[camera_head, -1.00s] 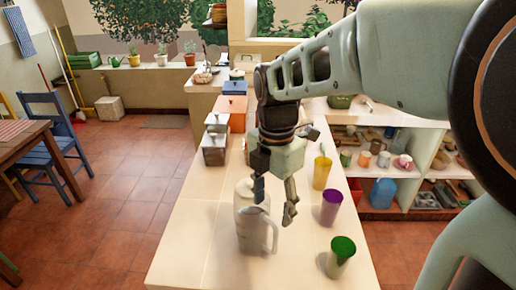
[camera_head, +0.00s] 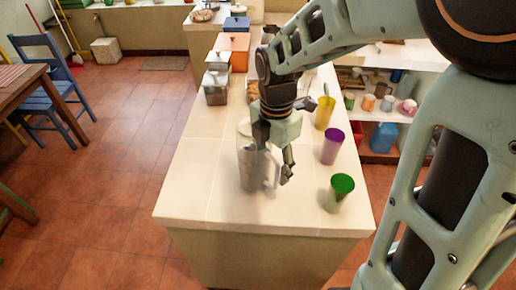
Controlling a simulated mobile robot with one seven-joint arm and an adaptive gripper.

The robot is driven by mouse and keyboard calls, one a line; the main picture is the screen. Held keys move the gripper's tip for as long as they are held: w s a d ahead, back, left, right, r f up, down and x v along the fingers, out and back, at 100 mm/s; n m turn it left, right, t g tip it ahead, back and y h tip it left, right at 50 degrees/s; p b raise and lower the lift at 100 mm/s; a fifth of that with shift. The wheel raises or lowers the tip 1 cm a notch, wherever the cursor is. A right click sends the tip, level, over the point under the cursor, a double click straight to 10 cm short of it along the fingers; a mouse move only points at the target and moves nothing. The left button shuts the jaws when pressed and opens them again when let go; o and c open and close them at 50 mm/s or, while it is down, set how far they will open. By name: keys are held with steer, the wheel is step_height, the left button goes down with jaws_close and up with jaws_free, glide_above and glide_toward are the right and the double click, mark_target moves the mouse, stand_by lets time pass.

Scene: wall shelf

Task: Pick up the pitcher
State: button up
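The grey metal pitcher (camera_head: 250,170) stands upright on the pale counter (camera_head: 200,190), near its front end. Its handle faces right. My gripper (camera_head: 275,166) points down at the pitcher's upper right side. Its fingers are spread, one by the pitcher's rim and the other to the right of the handle. The handle appears between them in the picture. I cannot tell whether either finger touches it. Part of the pitcher's top is hidden behind my gripper.
Yellow (camera_head: 324,113), purple (camera_head: 332,147) and green (camera_head: 340,192) cups line the right side. Metal canisters (camera_head: 215,88) and an orange box (camera_head: 234,48) stand farther back. The counter's front left is clear.

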jaws_close()
steer(key=shift+r, duration=0.25)
stand_by(0.4)
